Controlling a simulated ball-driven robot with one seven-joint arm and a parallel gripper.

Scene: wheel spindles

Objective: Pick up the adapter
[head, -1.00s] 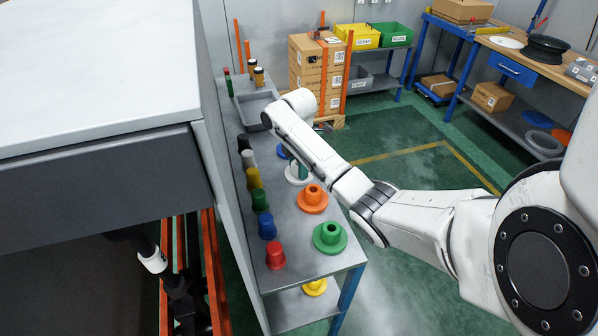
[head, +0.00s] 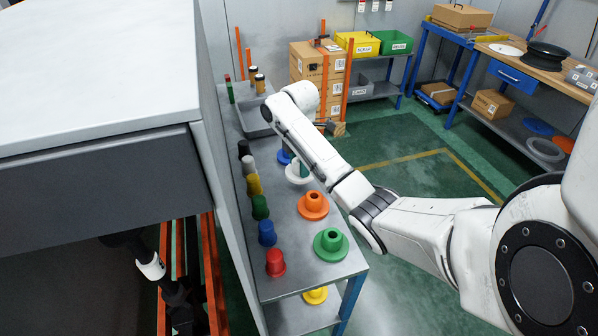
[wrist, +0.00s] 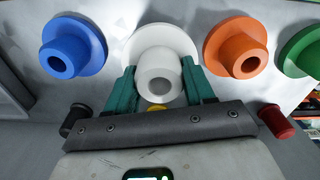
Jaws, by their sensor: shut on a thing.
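The white adapter, a round flange with a hollow hub, is in the wrist view (wrist: 150,38) between the two green fingers of my gripper (wrist: 159,72), which is shut on its hub. In the head view the white adapter (head: 293,175) shows just beyond the bent end of my arm, which hides part of it. It appears slightly raised off the grey bench top; the gap below it is not clearly visible.
A blue flanged piece (wrist: 65,55), an orange one (wrist: 237,50) and a green one (head: 331,244) share the row. Several coloured plugs, such as the red one (head: 275,263), line the bench's left side. A grey tray (head: 246,120) lies at the far end.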

